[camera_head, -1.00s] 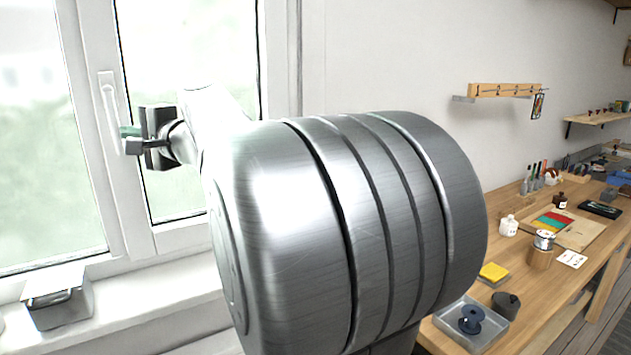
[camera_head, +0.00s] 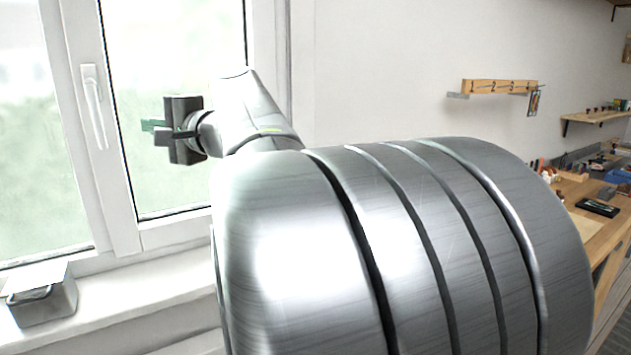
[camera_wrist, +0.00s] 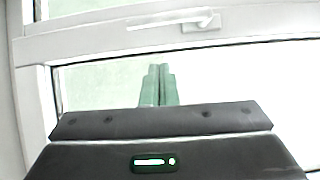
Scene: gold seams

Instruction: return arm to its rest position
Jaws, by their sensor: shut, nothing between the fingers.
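My gripper (camera_head: 150,126) is in front of the window pane at the left in the head view, at the end of my raised arm. Its green fingers point left, toward the window handle (camera_head: 94,106), and are apart from it in the picture. In the wrist view my gripper's two fingers (camera_wrist: 158,84) are together with nothing between them, and the window handle (camera_wrist: 172,23) shows above them. My large metal arm link fills the lower middle of the head view and hides much of the workbench.
A grey metal box (camera_head: 42,300) stands on the window sill (camera_head: 140,300) at the lower left. A wooden hook rail (camera_head: 499,87) is on the wall. The workbench (camera_head: 602,233) at the right holds a black tray-like item (camera_head: 597,207) and tools. A small shelf (camera_head: 597,117) hangs above.

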